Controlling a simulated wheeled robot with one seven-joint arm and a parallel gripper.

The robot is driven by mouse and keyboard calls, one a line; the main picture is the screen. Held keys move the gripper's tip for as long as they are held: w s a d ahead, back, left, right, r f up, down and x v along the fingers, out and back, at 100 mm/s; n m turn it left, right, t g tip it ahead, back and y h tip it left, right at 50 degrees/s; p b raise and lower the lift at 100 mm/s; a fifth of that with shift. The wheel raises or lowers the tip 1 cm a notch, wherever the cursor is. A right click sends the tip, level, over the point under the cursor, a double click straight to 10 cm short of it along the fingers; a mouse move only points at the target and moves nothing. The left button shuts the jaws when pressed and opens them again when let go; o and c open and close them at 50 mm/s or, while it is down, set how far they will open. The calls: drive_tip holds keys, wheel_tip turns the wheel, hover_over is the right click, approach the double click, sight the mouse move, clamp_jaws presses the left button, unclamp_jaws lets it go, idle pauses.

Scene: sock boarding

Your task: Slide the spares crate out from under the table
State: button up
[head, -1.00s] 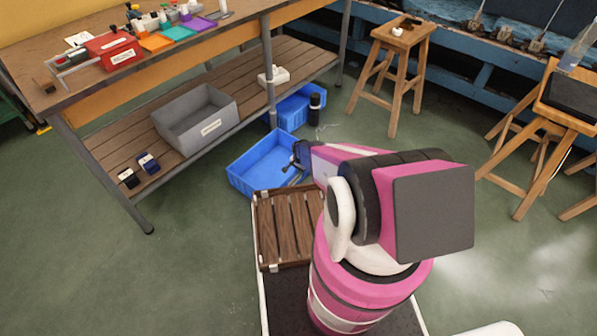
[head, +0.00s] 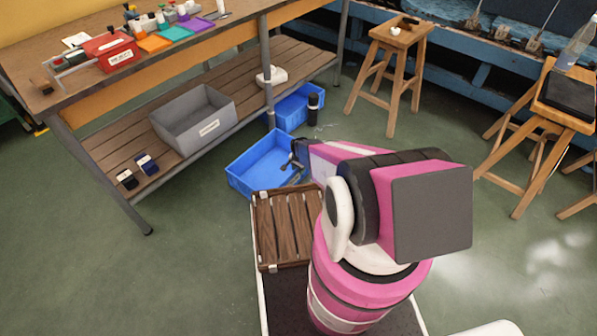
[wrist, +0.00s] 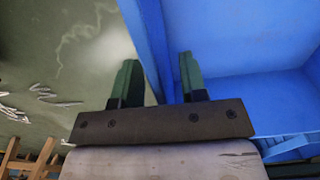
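A blue open crate (head: 243,177) stands on the floor at the table's front edge, near the middle of the head view. It looks empty, and its label, if any, does not show. My gripper (head: 295,168) is at its right-hand wall, small and partly hidden by my arm. In the wrist view my gripper (wrist: 160,72) has its two green-tipped fingers apart, with the blue crate's wall (wrist: 150,35) running between them. The crate's inside (wrist: 235,90) lies to the right, floor to the left. Whether the fingers touch the wall is unclear.
A second blue crate (head: 291,116) and a black cylinder (head: 313,103) are behind, by a table leg. A grey bin (head: 188,130) sits on the table's lower shelf (head: 107,147). A wooden slatted rack (head: 288,228) is in front. Stools stand right; floor left is clear.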

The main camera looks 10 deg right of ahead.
wheel_tip(320, 180, up, 9)
drive_tip(key=shift+r, duration=0.15)
idle(0.5)
